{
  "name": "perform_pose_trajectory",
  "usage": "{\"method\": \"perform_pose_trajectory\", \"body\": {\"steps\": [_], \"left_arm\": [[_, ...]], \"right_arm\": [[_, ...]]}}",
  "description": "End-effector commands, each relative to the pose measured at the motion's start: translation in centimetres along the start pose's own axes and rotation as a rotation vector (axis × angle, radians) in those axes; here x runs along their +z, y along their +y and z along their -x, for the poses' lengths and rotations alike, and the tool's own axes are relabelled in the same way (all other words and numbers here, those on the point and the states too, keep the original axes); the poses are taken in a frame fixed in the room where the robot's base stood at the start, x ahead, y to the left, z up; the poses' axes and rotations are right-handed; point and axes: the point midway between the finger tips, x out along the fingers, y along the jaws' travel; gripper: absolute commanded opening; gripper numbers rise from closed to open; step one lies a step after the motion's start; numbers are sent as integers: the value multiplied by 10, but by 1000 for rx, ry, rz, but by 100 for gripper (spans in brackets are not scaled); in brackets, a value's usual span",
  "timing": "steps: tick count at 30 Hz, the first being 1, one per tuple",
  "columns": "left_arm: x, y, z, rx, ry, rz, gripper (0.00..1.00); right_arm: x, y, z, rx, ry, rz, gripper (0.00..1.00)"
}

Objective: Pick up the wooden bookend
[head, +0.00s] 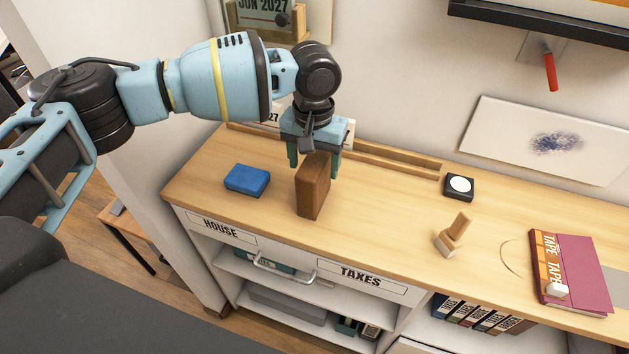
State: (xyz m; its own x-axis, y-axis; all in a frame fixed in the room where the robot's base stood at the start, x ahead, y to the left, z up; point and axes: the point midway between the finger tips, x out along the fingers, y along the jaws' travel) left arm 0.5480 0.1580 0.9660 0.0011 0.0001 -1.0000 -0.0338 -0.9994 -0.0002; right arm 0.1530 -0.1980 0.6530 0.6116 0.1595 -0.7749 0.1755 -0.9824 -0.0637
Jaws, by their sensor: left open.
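The wooden bookend (312,190) is a brown upright block on the light wood top of the cabinet, near its front edge. My left gripper (314,168) comes down from above at the bookend's top. Its two green fingers are apart, one to the left of the block and one to the right near its upper end. The gripper is open. I cannot tell whether either finger touches the wood. My right gripper is not in view.
A blue block (247,180) lies left of the bookend. A long wooden rail (390,161) runs behind it. To the right are a black-and-white puck (459,186), a wooden-handled stamp or brush (453,234) and a maroon book (584,272). The top between bookend and puck is clear.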

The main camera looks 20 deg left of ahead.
Motion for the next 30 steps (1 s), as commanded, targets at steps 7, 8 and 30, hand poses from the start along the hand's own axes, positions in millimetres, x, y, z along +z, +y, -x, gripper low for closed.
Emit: {"method": "perform_pose_trajectory", "body": {"steps": [7, 8, 30], "left_arm": [[1, 2, -29, -1, -2, -1, 67], [1, 2, -30, -1, -2, -1, 67], [1, 2, -30, 0, -1, -1, 2]], "right_arm": [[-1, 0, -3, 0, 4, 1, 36], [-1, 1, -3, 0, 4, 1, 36], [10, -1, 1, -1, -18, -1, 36]]}}
